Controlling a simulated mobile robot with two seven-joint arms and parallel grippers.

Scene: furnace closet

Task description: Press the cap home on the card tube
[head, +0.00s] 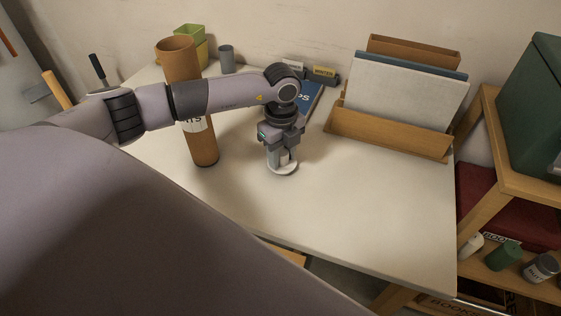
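The card tube (203,148) is a tall brown cylinder standing upright on the desk, left of my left gripper. Its open-looking top shows above my forearm, which hides much of its middle and part of its white label. The cap (283,169) is a small white disc with a raised middle, at desk level right of the tube and apart from it. My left gripper (282,158) points straight down over the cap, its fingertips around the raised part. I cannot tell whether the fingers are closed on it. My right gripper is not in view.
A wooden file holder (388,131) with folders stands at the back right. A blue book (311,99) lies behind my gripper. A grey cup (227,59) and a green container (192,36) stand at the back left. The front right of the desk (370,215) is clear.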

